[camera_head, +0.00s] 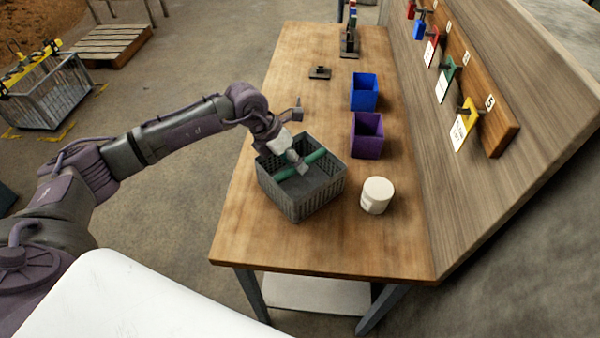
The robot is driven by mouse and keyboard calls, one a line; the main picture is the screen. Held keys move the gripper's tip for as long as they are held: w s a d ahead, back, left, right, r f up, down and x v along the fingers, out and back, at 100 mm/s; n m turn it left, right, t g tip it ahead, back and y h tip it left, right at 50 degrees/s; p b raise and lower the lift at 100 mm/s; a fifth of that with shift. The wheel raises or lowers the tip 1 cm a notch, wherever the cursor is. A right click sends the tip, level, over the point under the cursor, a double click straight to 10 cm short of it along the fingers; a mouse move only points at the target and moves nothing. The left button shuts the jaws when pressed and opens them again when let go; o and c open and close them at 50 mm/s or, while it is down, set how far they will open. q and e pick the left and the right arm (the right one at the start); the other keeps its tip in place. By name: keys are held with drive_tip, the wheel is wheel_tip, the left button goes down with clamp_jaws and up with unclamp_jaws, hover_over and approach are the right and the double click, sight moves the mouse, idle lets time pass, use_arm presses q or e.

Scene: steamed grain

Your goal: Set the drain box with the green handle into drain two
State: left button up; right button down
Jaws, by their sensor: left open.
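The drain box (328,190) is a dark grey slatted crate with a green handle (314,156) across its top. It stands upright near the front left of the wooden table. My left gripper (298,163) is over the box, at the left part of the green handle. Its jaws are open, and I cannot tell whether the fingers straddle or touch the handle. I cannot make out a drain marked two. My right gripper is not in view.
A white tub (377,195), a purple bin (366,135) and a blue bin (364,92) stand on the table (300,70). A backboard with coloured tags (465,125) rises at right. A grey basket (50,100) with a yellow handle and a pallet (110,42) are on the floor at left.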

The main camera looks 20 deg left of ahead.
use_arm(q)
drive_tip(key=shift+p+x, duration=0.35)
drive_tip(key=shift+x, duration=1.2)
clamp_jaws()
drive_tip(key=shift+d+r, duration=0.1)
